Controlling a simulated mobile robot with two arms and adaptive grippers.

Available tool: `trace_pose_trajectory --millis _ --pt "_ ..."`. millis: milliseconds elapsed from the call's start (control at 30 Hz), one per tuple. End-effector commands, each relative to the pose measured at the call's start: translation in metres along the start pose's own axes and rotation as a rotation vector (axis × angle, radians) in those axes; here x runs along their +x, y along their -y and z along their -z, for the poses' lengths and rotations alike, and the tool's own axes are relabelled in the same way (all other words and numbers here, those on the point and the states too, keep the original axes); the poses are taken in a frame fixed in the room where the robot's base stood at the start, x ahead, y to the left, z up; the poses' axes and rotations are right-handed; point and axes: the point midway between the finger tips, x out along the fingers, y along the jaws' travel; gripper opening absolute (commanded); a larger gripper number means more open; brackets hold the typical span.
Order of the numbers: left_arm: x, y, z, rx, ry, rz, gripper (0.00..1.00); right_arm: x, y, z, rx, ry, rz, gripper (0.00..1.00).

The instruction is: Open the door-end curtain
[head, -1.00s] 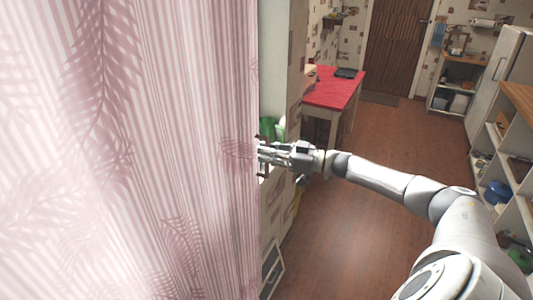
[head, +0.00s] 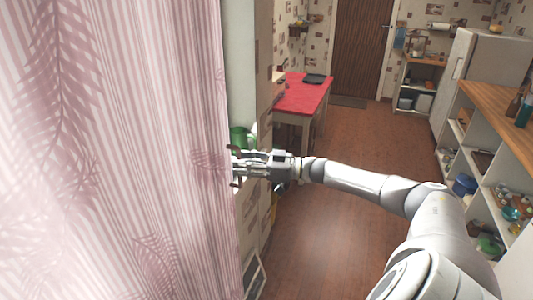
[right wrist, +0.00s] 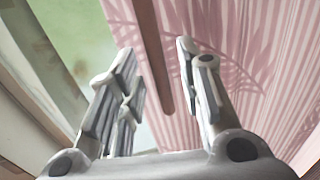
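The pink-and-white striped curtain (head: 120,150) with a leaf pattern fills the left of the head view and hangs down past its bottom edge. My right gripper (head: 236,167) is at the curtain's right-hand edge, fingers pointing left. In the right wrist view the two fingers (right wrist: 158,75) are apart. A darker reddish-brown strip (right wrist: 152,65) runs between them, with the striped cloth (right wrist: 250,60) behind and to the right. I cannot tell whether the fingers touch the cloth. My left gripper is not in view.
A pale wall edge (head: 240,60) and a green object (head: 238,138) are just behind the gripper. A red-topped table (head: 303,93) stands beyond. Shelves with a wooden top (head: 503,110) line the right. The wooden floor (head: 330,230) between is clear.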

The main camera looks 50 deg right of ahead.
Motion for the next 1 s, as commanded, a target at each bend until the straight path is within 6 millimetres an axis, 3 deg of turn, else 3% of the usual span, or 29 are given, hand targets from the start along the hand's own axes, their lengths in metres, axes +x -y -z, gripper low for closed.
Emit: trace_pose_trajectory --millis 600,1000 --pt "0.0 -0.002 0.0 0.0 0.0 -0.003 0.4 -0.08 0.0 -0.001 -0.001 0.005 0.0 0.34" --pt "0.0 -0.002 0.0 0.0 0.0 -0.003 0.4 -0.103 0.0 0.001 -0.002 0.001 0.0 0.34"
